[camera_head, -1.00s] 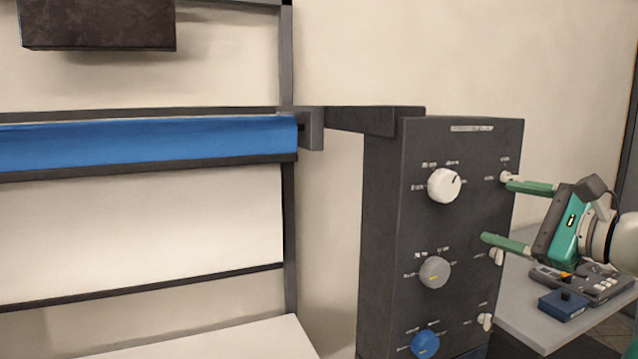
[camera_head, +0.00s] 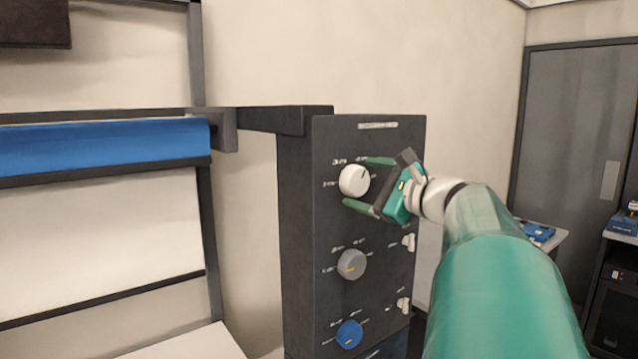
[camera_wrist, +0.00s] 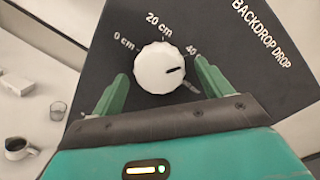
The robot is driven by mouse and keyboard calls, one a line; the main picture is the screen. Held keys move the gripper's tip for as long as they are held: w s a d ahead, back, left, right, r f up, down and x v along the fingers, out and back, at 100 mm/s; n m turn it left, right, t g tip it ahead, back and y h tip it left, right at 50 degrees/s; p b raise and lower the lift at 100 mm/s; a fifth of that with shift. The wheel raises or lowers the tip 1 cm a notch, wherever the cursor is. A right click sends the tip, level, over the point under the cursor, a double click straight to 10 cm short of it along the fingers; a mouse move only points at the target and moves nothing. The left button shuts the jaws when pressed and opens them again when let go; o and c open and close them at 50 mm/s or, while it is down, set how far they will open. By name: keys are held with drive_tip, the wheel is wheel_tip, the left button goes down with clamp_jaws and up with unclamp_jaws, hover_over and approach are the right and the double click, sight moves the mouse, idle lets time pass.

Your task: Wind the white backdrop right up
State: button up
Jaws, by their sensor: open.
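The white backdrop (camera_head: 100,235) hangs below the blue backdrop (camera_head: 100,145), with a dark bar along its lower edge. The white knob (camera_head: 354,180) is at the top of the dark control panel (camera_head: 300,240). In the wrist view the white knob (camera_wrist: 158,68) has a dark pointer turned right, just below the "40" mark. Labels "0 cm" and "20 cm" show too, beside the words "BACKDROP DROP". My gripper (camera_head: 370,183) is open, its green fingers on either side of the white knob. I cannot tell whether they touch it.
A grey knob (camera_head: 351,265) and a blue knob (camera_head: 349,334) sit below on the same panel. White switches (camera_head: 408,242) line its right side. A dark beam (camera_head: 270,120) joins the panel to the backdrop frame. A mug (camera_wrist: 17,148) and a glass (camera_wrist: 58,110) show in the wrist view.

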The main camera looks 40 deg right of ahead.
drive_tip(key=shift+w, duration=0.35)
drive_tip(key=shift+s, duration=0.1)
drive_tip(key=shift+c, duration=0.2)
drive_tip(key=c, duration=1)
drive_tip(key=shift+o, duration=0.2)
drive_tip(key=shift+a, duration=0.1)
